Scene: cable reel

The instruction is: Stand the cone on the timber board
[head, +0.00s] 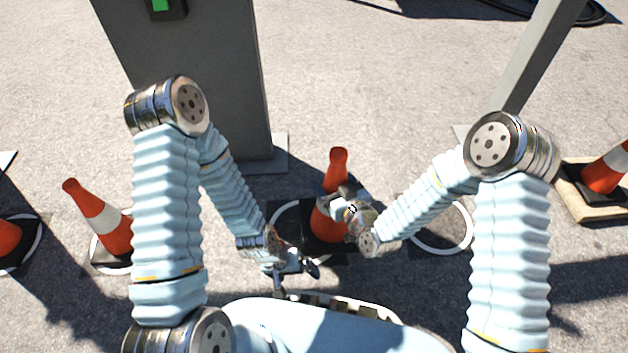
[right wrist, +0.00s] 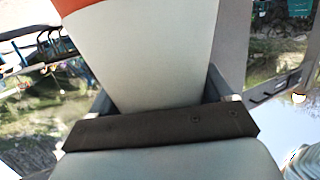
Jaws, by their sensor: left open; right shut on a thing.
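An orange cone (head: 338,163) with a white band and a black base is upright in the middle of the head view. My right gripper (head: 341,200) is shut on it around the white band. The right wrist view shows the white band (right wrist: 145,55) between the fingers, with orange above. I cannot tell whether its base touches the ground. A pale timber board (head: 592,213) lies at the right edge, and another orange cone (head: 606,172) with a black base stands on it. My left gripper (head: 294,270) is open and empty, left of and nearer than the held cone.
Two more cones stand at the left, one tilted-looking (head: 104,222) and one at the edge (head: 8,238). An empty white ring (head: 470,232) is painted between the held cone and the board. A grey cabinet (head: 200,60) stands behind, and a grey post (head: 535,50) at the right.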

